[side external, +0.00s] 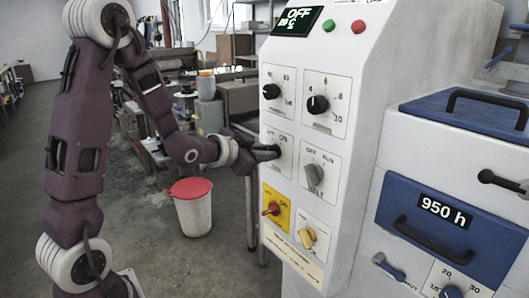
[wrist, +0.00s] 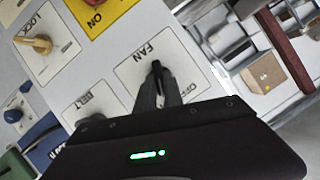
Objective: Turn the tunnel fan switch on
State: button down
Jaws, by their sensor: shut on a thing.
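The fan switch is a black knob (wrist: 157,68) on a white plate marked FAN (wrist: 132,72) in the wrist view. In the side view its plate (side external: 285,172) is on the left column of the sloped white panel, with OFF and ON lettering partly covered. My gripper (side external: 268,152) reaches the plate from the left; its fingers (wrist: 158,90) are shut on the knob. The fingers hide much of the knob, so I cannot tell which mark it points to. The display (side external: 297,21) reads OFF at its top.
Close by on the panel are the belt selector (side external: 314,175), a red switch on yellow (side external: 271,209), a yellow lock knob (side external: 307,237) and two black dials (side external: 317,104) (side external: 271,91). A red-lidded bin (side external: 193,212) stands on the floor below my arm.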

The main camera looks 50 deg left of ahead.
jog(key=shift+m, duration=0.4)
jog(key=shift+y, duration=0.3)
jog(key=c, duration=1.5)
grip_release()
jog(key=shift+o, duration=0.2)
notch_tip(320, 180, up, 10)
jog(key=shift+r, duration=0.1)
